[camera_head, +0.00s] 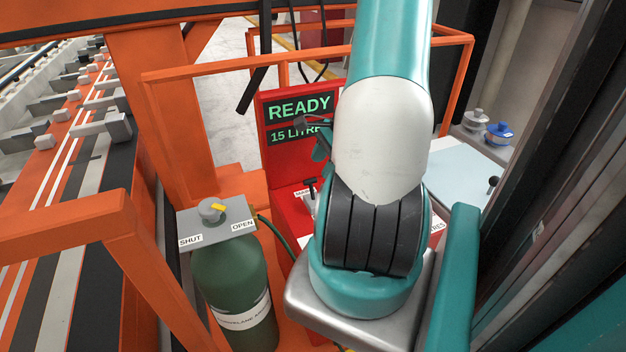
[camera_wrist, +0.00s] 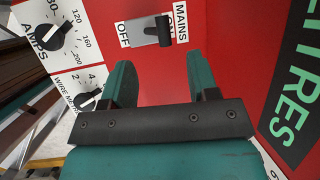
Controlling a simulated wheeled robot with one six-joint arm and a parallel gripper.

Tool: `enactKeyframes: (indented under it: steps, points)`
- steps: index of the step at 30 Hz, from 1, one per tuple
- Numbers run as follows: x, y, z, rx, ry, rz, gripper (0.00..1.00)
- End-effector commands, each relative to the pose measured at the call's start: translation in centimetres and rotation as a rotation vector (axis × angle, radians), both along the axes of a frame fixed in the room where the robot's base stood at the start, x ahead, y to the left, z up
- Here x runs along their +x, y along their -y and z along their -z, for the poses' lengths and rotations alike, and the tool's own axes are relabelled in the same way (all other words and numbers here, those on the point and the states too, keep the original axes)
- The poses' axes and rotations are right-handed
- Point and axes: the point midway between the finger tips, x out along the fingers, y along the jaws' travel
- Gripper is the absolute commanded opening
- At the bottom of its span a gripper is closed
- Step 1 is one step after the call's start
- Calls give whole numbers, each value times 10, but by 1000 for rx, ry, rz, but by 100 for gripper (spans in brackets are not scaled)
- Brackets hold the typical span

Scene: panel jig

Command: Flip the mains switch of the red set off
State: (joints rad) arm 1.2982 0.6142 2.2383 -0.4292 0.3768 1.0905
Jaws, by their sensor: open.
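The red set (camera_head: 277,165) stands at the middle of the head view, with a lit display reading READY and 15 LITRES, partly hidden by my arm. Its mains switch (camera_wrist: 145,33) shows in the wrist view, a grey plate with a black lever (camera_wrist: 164,30). The OFF label (camera_wrist: 123,35) is left of the plate; the lever sits at the right end, partly covering the ON label, beside the MAINS label. My gripper (camera_wrist: 160,72) is open and empty, its two teal fingers pointing toward the switch, apart from the lever. In the head view my arm mostly hides it.
The AMPS dial (camera_wrist: 48,40) and wire dial (camera_wrist: 88,98) sit left of the switch. A green gas cylinder (camera_head: 236,275) with a SHUT/OPEN valve plate stands left of the set. Orange rails (camera_head: 205,70) surround it. A pale-topped table (camera_head: 460,170) lies to the right.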

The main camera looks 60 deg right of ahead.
Motion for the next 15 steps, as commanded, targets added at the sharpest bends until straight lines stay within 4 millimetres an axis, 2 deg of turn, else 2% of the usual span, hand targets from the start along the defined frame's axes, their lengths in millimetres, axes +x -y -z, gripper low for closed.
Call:
enactKeyframes:
  steps: [6,10,15]
  points:
    - [15,-11,39,4,-2,-4,54]
    - [21,-14,53,3,-1,-4,54]
    - [24,-16,61,1,0,-4,54]
